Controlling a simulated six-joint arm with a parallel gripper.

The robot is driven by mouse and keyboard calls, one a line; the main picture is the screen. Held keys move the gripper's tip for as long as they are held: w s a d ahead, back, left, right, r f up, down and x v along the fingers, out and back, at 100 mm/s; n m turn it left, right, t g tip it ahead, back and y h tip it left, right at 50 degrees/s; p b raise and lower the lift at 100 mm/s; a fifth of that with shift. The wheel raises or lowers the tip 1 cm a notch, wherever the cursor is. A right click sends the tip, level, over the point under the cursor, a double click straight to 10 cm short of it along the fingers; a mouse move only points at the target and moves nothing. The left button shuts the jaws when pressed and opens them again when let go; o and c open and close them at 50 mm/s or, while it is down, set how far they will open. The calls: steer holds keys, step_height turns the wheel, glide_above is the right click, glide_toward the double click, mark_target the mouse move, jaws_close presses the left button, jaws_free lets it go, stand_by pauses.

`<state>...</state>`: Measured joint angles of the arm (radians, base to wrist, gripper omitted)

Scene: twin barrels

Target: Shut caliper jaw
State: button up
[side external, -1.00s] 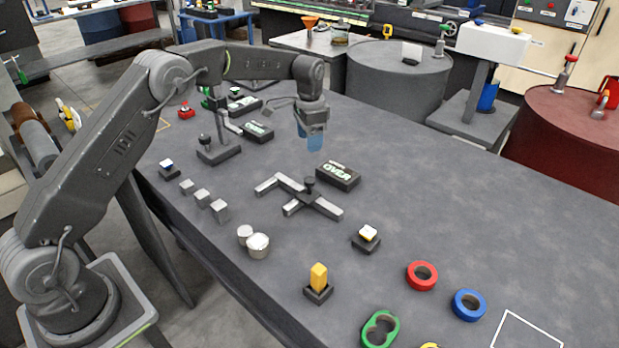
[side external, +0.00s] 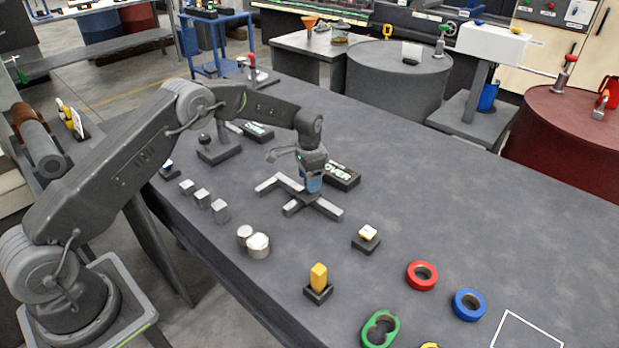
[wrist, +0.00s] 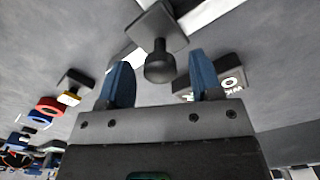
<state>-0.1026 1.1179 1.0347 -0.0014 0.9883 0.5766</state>
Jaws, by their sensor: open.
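The caliper (side external: 325,207) lies on the dark table, a light-grey bar with two jaws pointing to the left side of the picture. Its sliding jaw carries a dark block with a round black knob (wrist: 160,62), seen close in the wrist view. My gripper (side external: 311,184) is low over the caliper and hides the knob in the side view. In the wrist view its two blue fingers (wrist: 160,82) are apart, with the knob showing between and just beyond them. I cannot tell whether a finger touches the knob.
A black block marked OVER (side external: 342,176) lies close behind my gripper. Grey blocks (side external: 203,199), metal cylinders (side external: 258,245), a yellow peg (side external: 319,277) and a small switch-like block (side external: 367,237) stand around. Red (side external: 422,276) and blue (side external: 469,305) rings lie at the front right.

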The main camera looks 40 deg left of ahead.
steer(key=c, duration=0.8)
steer(key=a, duration=1)
steer(key=shift+a, duration=0.25)
steer(key=o, duration=0.5)
steer(key=shift+a, duration=0.1)
steer(key=o, duration=0.3)
steer(key=shift+r, duration=0.1)
step_height(320, 180, up, 14)
